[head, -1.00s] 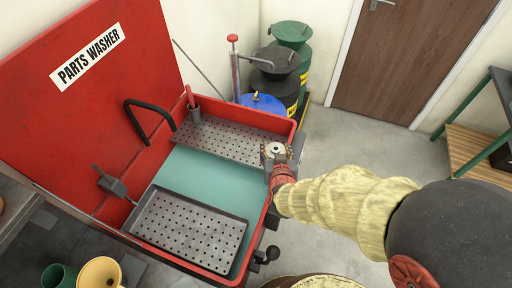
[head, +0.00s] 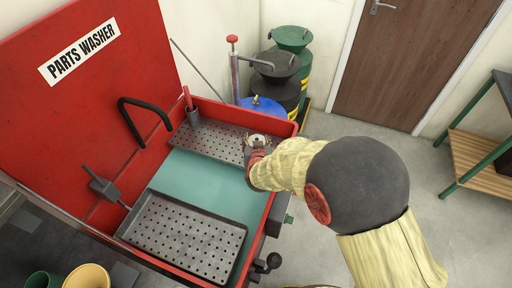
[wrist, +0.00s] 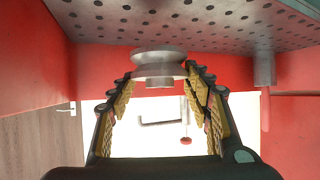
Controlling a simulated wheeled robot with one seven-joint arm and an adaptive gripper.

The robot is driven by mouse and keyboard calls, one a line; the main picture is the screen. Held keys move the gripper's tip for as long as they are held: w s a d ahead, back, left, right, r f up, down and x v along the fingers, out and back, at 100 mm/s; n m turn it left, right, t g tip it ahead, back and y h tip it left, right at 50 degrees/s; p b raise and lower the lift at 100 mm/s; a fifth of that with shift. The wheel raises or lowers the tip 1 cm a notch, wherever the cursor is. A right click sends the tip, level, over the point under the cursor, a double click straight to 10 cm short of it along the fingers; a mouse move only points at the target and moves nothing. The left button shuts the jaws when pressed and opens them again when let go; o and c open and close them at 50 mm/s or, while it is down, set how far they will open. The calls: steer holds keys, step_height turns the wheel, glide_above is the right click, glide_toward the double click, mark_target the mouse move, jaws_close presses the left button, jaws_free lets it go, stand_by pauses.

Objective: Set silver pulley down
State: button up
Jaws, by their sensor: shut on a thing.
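The silver pulley (head: 258,139) is a small grooved metal wheel with a hub. My gripper (head: 257,149) is shut on it, over the right end of the far perforated shelf (head: 214,145) in the red parts washer (head: 285,127). In the wrist view the pulley (wrist: 160,60) sits between the two yellow-padded fingertips of my gripper (wrist: 158,74), near the perforated metal. I cannot tell whether the pulley touches the shelf. The glove-like arm cover hides part of the gripper in the head view.
A near perforated tray (head: 185,235) lies in the basin, with a bare teal strip (head: 205,180) between. A grey cup with a red-handled brush (head: 192,115) stands on the far shelf's left. Drums (head: 275,85) stand behind. The raised red lid (head: 75,110) rises left.

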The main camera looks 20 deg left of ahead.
steer(key=shift+w+a+f, duration=0.2)
steer(key=shift+w+f, duration=0.1)
steer(key=shift+f, duration=0.1)
steer(key=shift+w+a+f+b, duration=0.1)
steer(key=shift+f+b, duration=0.9)
steer(key=shift+f, duration=0.6)
steer(key=shift+f, duration=0.15)
steer(key=o, duration=1.5)
